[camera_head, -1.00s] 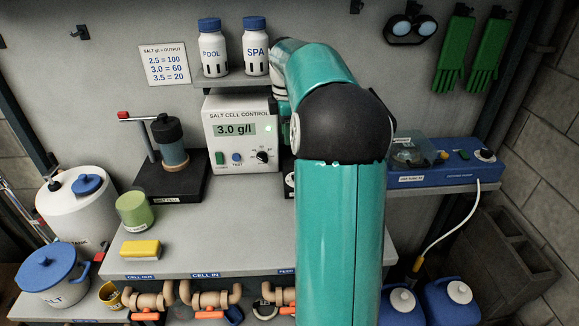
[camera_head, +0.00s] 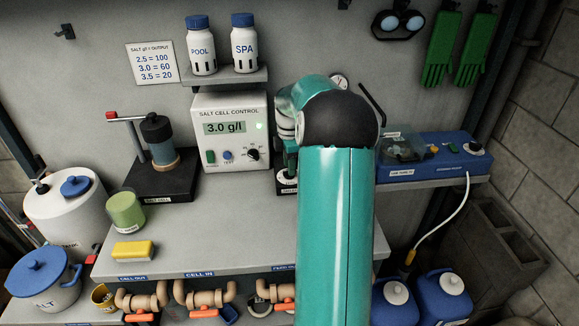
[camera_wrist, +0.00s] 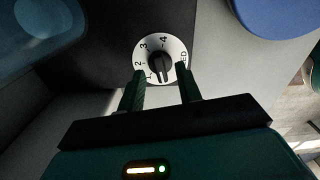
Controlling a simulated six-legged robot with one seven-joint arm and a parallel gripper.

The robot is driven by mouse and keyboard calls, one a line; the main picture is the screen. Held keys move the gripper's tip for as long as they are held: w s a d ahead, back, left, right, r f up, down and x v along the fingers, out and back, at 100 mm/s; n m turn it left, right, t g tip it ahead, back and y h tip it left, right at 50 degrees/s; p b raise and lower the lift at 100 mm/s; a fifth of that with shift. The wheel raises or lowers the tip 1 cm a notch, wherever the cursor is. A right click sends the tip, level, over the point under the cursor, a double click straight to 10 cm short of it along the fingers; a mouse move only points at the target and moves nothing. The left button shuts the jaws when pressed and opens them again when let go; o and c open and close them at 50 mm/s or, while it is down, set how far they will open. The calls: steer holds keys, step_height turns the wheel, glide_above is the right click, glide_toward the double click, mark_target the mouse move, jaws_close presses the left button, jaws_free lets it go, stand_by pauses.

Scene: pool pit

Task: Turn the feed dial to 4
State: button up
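The feed dial (camera_wrist: 147,58) shows in the wrist view as a white disc with a dark knob (camera_wrist: 160,68) at its middle. The figures 2, 3 and 4 can be read on its left and upper rim, and letters ending in "ED" on its right. The knob's bar looks roughly up-down in the picture; its exact setting is unclear. My gripper (camera_wrist: 161,74) is open, its two dark fingers apart at the lower left and right of the knob. I cannot tell whether they touch it. In the head view my arm hides most of this spot.
The salt cell control box (camera_head: 228,160), with its own knob, stands left of my arm. A blue unit (camera_head: 435,168) stands to the right. A shelf with two bottles (camera_head: 244,45) is above. The front bench top (camera_head: 220,225) is mostly clear.

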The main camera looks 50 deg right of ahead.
steer(key=shift+f, duration=0.65)
jaws_close()
